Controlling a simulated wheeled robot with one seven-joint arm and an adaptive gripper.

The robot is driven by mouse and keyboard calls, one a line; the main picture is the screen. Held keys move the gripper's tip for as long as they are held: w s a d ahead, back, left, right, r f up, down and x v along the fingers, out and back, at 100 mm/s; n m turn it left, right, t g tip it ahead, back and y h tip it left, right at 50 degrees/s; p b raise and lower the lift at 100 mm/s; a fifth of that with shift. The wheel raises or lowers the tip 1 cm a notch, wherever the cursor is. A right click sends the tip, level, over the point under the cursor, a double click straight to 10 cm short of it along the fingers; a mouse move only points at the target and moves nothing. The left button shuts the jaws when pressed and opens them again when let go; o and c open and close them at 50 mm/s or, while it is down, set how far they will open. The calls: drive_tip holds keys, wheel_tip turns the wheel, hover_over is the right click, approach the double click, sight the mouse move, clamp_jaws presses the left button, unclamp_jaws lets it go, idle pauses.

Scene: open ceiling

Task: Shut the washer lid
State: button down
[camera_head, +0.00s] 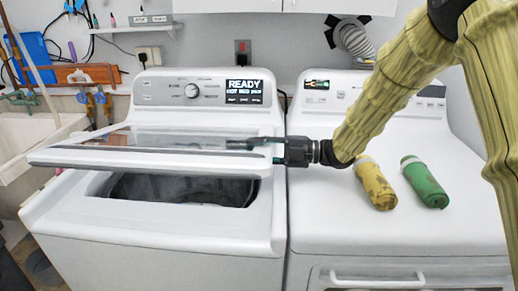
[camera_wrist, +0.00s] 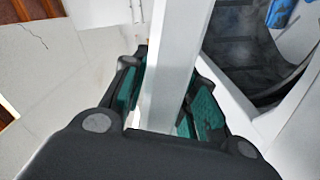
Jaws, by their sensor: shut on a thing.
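The washer (camera_head: 150,240) is a white top-loader on the left in the head view. Its lid (camera_head: 100,158) is white with a glass pane and stands partly open, tilted low above the dark tub opening (camera_head: 180,190). My gripper (camera_head: 262,150) reaches in from the right at the lid's right side. In the wrist view, the teal finger pads of my gripper (camera_wrist: 165,100) are on both sides of a white lid edge (camera_wrist: 178,60), shut on it. The tub (camera_wrist: 250,45) shows at the upper right there.
A white dryer (camera_head: 400,235) stands right of the washer. A sink (camera_head: 40,140) is at the left. A shelf (camera_head: 135,27) hangs on the wall above.

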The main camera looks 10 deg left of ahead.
drive_tip(key=shift+f, duration=0.15)
drive_tip(key=c, duration=1.2)
unclamp_jaws()
drive_tip(key=shift+c, duration=0.2)
wheel_tip(320, 180, up, 10)
drive_tip(key=shift+r, duration=0.1)
drive_tip(key=w+d, duration=0.1)
drive_tip(key=d, duration=1.1)
drive_tip(key=shift+w+d+b, duration=0.2)
drive_tip(key=shift+b, duration=0.1)
idle(0.4)
idle(0.4)
